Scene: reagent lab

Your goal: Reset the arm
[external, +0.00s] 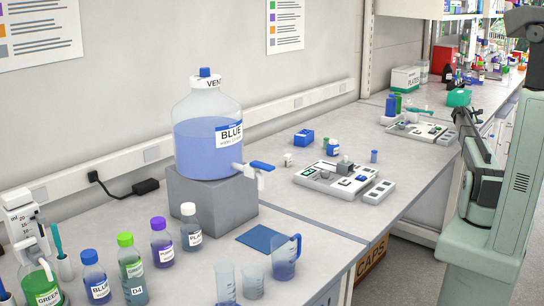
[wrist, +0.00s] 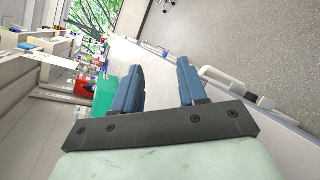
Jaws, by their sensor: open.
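My gripper (wrist: 158,72) shows in the wrist view with its two blue-grey fingers apart and nothing between them. It points along the bench, with floor and cabinet fronts beyond and a green box (wrist: 104,90) beside the left finger. In the external view my pale green arm stands at the right edge, folded close to its column and clear of the bench. The fingers cannot be made out in that view.
A large carboy marked BLUE (external: 207,135) stands on a grey block (external: 212,202) with a tap. Several capped bottles, a blue mat (external: 262,238), beakers and a blue-tinted jug (external: 285,258) stand at the front. A grey instrument tray (external: 335,179) lies farther back. The floor at right is free.

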